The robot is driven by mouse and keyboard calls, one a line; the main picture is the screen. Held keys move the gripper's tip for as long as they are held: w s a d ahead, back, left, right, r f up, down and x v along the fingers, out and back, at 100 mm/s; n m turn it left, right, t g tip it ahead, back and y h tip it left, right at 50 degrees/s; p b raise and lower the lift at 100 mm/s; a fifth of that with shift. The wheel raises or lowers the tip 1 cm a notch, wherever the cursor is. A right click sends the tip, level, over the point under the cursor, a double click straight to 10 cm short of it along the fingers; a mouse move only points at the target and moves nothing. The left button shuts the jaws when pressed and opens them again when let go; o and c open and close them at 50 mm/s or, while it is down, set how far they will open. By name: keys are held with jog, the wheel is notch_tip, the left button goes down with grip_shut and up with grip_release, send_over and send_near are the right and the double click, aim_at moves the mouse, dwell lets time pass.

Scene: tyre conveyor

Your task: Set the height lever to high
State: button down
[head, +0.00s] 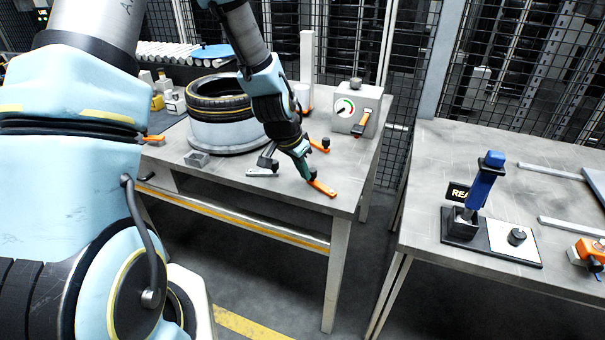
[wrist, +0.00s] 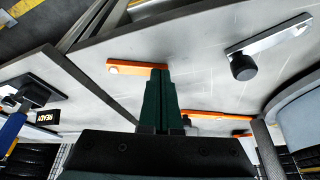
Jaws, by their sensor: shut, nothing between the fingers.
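No label shows which handle is the height lever. An orange lever (head: 322,188) lies flat near the front right corner of the left table. It also shows in the wrist view (wrist: 125,66), running left from the fingertips. My gripper (head: 306,178) points down at this lever's inner end, its dark green fingers shut together (wrist: 158,75) and empty. The fingertips overlap that end; I cannot tell whether they touch it. A second orange lever (head: 318,145) lies just behind, partly hidden by my gripper; an orange bar also shows in the wrist view (wrist: 210,115).
A grey bar with a black knob (head: 262,173) lies left of my gripper. A tyre (head: 218,92) sits on a round stand (head: 215,132). A gauge box (head: 352,108) stands behind. Across a gap, the right table (head: 430,165) carries a blue-handled lever (head: 482,188).

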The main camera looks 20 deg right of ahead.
aim_at(313, 168)
jog(key=shift+w+d+m+g, duration=0.4)
jog(key=shift+w+d+m, duration=0.25)
jog(key=shift+m, duration=0.55)
jog(key=m+p, duration=0.1)
jog(key=w+d+m+g, duration=0.1)
jog(key=shift+d+r+m+p, duration=0.15)
jog(key=shift+d+m+p, duration=0.15)
jog(key=shift+m+p, duration=0.1)
jog(key=d+m, duration=0.1)
jog(key=m, duration=0.1)
jog(key=d+m+g+p, duration=0.1)
jog(key=m, duration=0.1)
jog(key=shift+w+d+g, duration=0.2)
jog(key=shift+d+g, duration=0.1)
jog(key=shift+d, duration=0.5)
